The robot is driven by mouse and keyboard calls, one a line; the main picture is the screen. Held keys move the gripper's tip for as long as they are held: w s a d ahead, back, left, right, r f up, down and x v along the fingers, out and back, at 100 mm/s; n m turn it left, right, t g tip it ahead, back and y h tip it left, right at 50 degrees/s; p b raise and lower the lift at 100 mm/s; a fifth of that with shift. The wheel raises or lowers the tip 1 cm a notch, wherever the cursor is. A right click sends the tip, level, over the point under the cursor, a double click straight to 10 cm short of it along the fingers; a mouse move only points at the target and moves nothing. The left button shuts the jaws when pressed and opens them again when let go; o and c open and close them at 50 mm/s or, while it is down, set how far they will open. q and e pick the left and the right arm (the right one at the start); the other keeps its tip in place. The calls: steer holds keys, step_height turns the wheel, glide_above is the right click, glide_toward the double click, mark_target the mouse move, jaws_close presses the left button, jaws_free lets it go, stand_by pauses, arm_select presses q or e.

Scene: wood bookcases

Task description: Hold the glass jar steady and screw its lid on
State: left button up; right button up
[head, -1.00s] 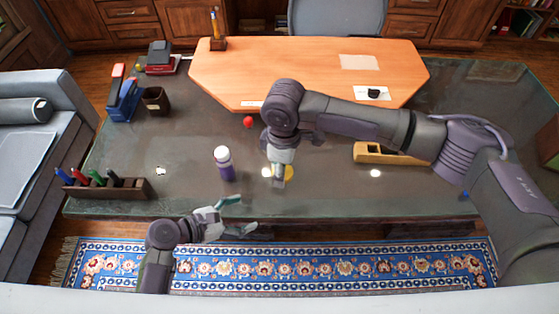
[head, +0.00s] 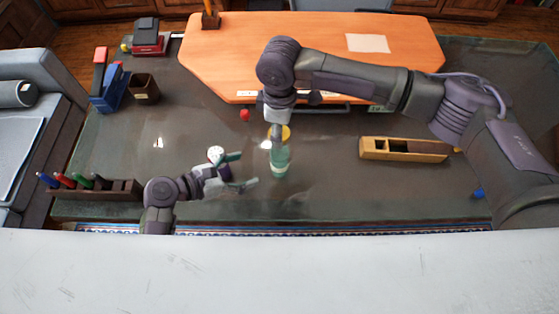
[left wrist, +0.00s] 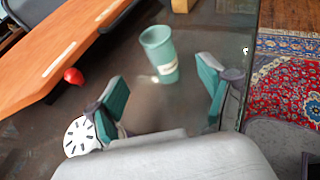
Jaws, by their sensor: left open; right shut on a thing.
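The glass jar (head: 280,162), teal with a pale label, stands on the dark desk in the middle of the head view. In the left wrist view the jar (left wrist: 161,62) shows beyond and between the spread fingers, clear of both. My left gripper (head: 243,170) is open and empty, left of the jar, its fingers pointing toward it. My right gripper (head: 277,122) comes down from above and is shut on the yellow lid (head: 285,131), at or just over the jar's top. Its fingers partly cover the lid. I cannot tell whether lid and rim touch.
A red ball (head: 245,115) lies behind the jar. A wooden plane (head: 400,149) lies to the right, a pen rack (head: 95,188) to the left.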

mark_target(272, 160)
arm_select(q)
steer(key=x, duration=1.2)
steer(key=shift+f, duration=0.1)
jaws_close()
